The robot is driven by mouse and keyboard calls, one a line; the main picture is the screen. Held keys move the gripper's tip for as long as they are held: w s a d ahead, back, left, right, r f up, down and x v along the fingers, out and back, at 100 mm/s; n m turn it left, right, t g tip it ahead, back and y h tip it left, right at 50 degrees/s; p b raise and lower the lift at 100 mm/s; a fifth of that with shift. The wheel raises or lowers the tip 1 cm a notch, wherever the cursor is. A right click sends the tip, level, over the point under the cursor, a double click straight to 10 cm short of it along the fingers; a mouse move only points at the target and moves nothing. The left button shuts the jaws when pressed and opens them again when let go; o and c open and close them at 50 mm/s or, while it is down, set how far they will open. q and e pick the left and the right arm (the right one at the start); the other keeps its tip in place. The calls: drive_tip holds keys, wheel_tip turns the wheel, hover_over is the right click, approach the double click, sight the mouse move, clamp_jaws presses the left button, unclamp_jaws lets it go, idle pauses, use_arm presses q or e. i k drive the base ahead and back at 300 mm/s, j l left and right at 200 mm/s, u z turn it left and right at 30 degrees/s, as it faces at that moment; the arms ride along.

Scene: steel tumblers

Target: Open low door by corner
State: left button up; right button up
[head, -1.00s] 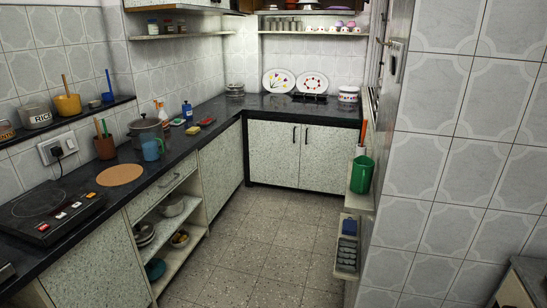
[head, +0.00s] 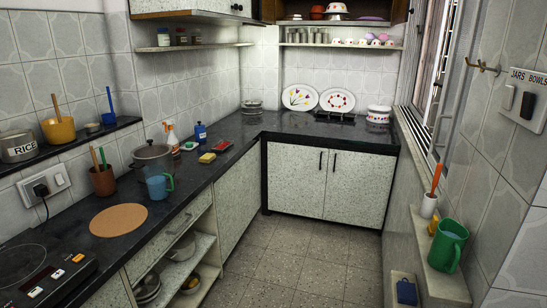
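Low speckled white doors stand shut under the black counter. A left back door (head: 293,180) and a right back door (head: 358,185) meet in the middle of the far wall, each with a black upright handle near the meeting edge. Another low speckled front (head: 238,200) lies along the left counter, close to the corner; I see no handle on it. I cannot tell which of these the task means. Neither of my grippers is in view.
The tiled floor (head: 290,255) ahead is clear. Open shelves with bowls (head: 181,248) stand under the left counter (head: 180,195). At right, a low ledge (head: 440,280) holds a green mug (head: 447,246); a blue item (head: 404,289) sits lower.

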sight(296, 169)
drive_tip(key=i+j, duration=0.1)
drive_tip(key=i, duration=0.4)
drive_tip(key=i+j+z, duration=0.1)
drive_tip(key=i, duration=0.45)
drive_tip(key=i+j, duration=0.2)
drive_tip(key=i, duration=0.3)
drive_tip(key=i+l, duration=0.2)
drive_tip(key=i, duration=0.5)
drive_tip(key=i+l+z, duration=0.1)
drive_tip(key=i, duration=0.6)
drive_tip(key=i+l+z, duration=0.1)
drive_tip(key=i+l, duration=0.15)
drive_tip(key=i, duration=0.45)
